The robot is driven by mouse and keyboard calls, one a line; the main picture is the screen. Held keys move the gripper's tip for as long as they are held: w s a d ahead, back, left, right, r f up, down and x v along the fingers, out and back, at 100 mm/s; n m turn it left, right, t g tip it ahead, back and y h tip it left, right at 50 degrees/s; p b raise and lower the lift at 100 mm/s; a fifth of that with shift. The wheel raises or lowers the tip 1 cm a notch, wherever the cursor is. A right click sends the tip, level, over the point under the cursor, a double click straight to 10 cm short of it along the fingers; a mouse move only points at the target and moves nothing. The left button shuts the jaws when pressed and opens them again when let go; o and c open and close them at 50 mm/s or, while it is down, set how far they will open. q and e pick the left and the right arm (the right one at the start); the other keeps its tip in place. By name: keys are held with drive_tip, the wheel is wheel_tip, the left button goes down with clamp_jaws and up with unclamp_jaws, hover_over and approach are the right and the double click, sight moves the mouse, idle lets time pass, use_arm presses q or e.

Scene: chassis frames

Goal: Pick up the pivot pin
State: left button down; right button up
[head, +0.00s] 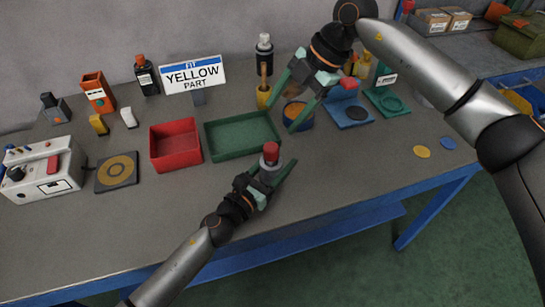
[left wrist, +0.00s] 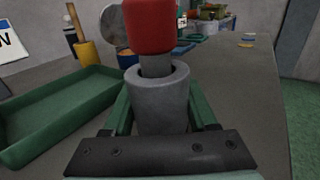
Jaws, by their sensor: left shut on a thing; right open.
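The piece I take for the pivot pin (head: 270,152) has a red cap, a grey neck and a wider grey round base. It also shows in the left wrist view (left wrist: 150,28), upright; I cannot tell whether the base is a separate sleeve. My left gripper (head: 270,170) is shut around the grey base (left wrist: 160,95), with a green finger on each side. It is in front of the green tray (head: 243,149) near the table's front edge. My right gripper (head: 281,114) is open and appears empty, beside the tray's right end and in front of a blue-and-orange tub (head: 303,122).
A red bin (head: 175,160) stands left of the green tray. A yellow cup (head: 263,100), a blue plate (head: 348,120) and a green plate (head: 390,104) stand farther back. A "yellow part" sign (head: 194,75) stands behind. The table's front right is mostly clear, with yellow (head: 422,152) and blue discs (head: 447,143).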

sight(271, 161)
drive_tip(key=s+a+r+n+t+y, duration=0.1)
drive_tip(key=s+a+n+t+y, duration=0.3)
drive_tip(key=a+n+y, duration=0.3)
drive_tip(key=s+a+n+t+y, duration=0.45)
drive_tip(key=a+n, duration=0.35)
drive_tip(key=a, duration=0.2)
drive_tip(key=s+d+f+m+t+h, duration=0.2)
drive_tip(key=d+f+t+h, duration=0.25)
drive_tip(key=d+h, duration=0.3)
drive_tip(key=s+d+f+m+t+h, duration=0.1)
drive_tip(key=s+d+f+t+h, duration=0.1)
drive_tip(key=d+f+t+h, duration=0.4)
drive_tip(key=w+r+g+h, duration=0.1)
drive_tip(key=w+r, duration=0.1)
drive_tip(key=w, duration=1)
drive_tip(key=shift+m, duration=0.3)
drive_tip(key=shift+r, duration=0.1)
clamp_jaws()
